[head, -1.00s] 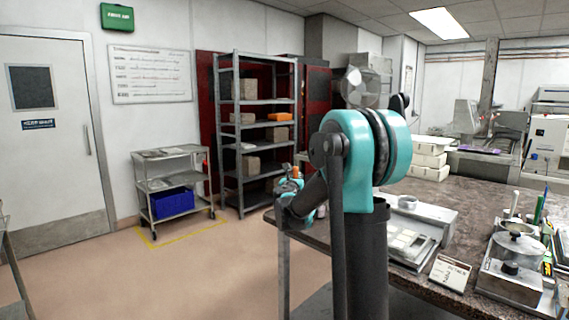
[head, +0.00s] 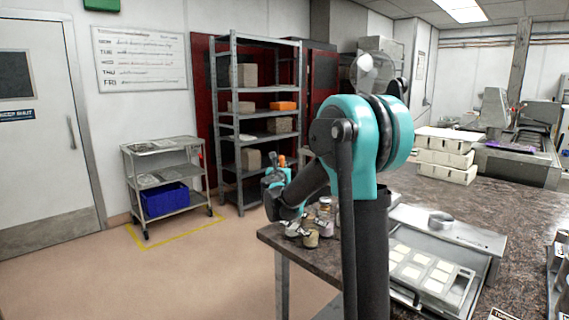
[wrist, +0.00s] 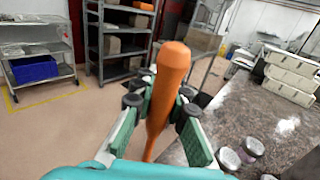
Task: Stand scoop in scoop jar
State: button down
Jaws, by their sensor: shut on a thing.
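My gripper (wrist: 158,112) is shut on an orange handled thing, taken to be the scoop (wrist: 172,65), which stands up between the fingers in the wrist view. Its lower end is hidden. In the head view my gripper (head: 274,176) is partly hidden by my arm, with a bit of orange beside it. Several small jars stand on the near left end of the counter, among them a tan one (head: 310,238). I cannot tell which is the scoop jar.
The dark speckled counter (wrist: 270,100) has a pale patch (wrist: 288,126) on it. White boxes (head: 445,157) are stacked farther back. A metal tray device (head: 435,270) stands at right. A steel cart (head: 165,150) and shelving (head: 228,130) stand across open floor.

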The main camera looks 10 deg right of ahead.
jog(key=shift+w+f, duration=0.1)
notch_tip(320, 180, down, 9)
dwell(1.1)
jog(key=c, duration=1.4)
grip_release()
jog(key=shift+c, duration=0.2)
